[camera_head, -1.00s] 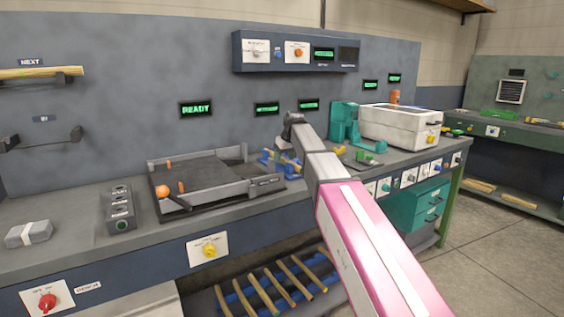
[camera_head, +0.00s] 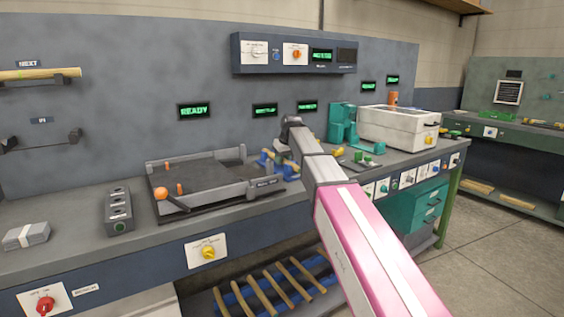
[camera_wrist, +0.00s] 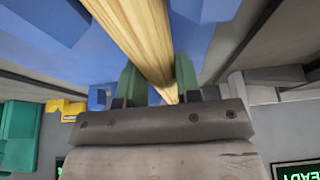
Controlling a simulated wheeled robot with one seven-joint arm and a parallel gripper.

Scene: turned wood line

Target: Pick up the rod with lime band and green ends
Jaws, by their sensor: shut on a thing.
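A pale wooden rod (camera_wrist: 140,35) runs from the top of the wrist view down between the fingers of my gripper (camera_wrist: 158,80). The green fingers stand on either side of it and are shut on it. No lime band or green ends show on the visible stretch, so I cannot tell its markings. Blue holder surfaces (camera_wrist: 218,40) lie close around and behind the rod. In the head view the blue holder (camera_head: 266,160) sits on the bench right of the dark tray, and my arm hides the rod and most of my gripper.
A teal machine (camera_head: 341,122) and white box (camera_head: 398,133) stand to the right. Several wooden rods (camera_head: 276,291) lie on a blue rack below.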

